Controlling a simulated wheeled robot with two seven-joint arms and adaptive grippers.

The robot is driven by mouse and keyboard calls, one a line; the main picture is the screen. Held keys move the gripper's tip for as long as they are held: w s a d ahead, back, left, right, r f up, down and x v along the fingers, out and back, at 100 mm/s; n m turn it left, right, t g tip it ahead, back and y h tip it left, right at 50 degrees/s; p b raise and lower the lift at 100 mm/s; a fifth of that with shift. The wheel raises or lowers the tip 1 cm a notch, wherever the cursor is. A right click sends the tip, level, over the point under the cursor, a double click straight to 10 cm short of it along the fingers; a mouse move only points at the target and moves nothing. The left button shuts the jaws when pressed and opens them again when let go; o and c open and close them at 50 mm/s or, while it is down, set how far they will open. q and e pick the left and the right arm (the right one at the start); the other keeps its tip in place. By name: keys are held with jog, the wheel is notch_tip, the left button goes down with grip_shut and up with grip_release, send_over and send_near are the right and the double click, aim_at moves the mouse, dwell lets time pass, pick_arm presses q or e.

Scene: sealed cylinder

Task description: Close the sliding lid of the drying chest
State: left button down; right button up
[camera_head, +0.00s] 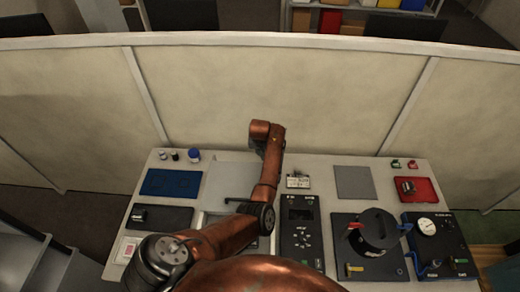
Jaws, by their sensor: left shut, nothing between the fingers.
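The drying chest (205,219) seems to be the pale box left of the table's middle, largely behind my left arm. A pale flat panel (232,170), apparently its sliding lid, lies at its far side. A dark bar (236,200), apparently the lid's handle, runs along the panel's near edge. A dark gap shows nearer me, so the chest looks partly open. My left arm crosses over the chest, its wrist beyond the lid's far right. My left gripper (258,151) is shut and empty, its fingers small and mostly hidden. I cannot tell whether it touches the lid. My right gripper is out of view.
A black control panel (302,238) stands right of the chest. Further right are a black round pot (376,229) and a gauge box (436,243). Blue (171,183) and dark (160,217) mats lie left. A partition wall (290,95) stands behind the table.

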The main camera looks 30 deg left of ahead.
pick_arm(q)
jog(key=s, duration=0.1)
jog(key=s+d+p, duration=0.1)
jog(key=s+d, duration=0.1)
jog(key=shift+s+f+p, duration=0.2)
jog(key=shift+f+p, duration=0.05)
jog(key=shift+p, duration=0.15)
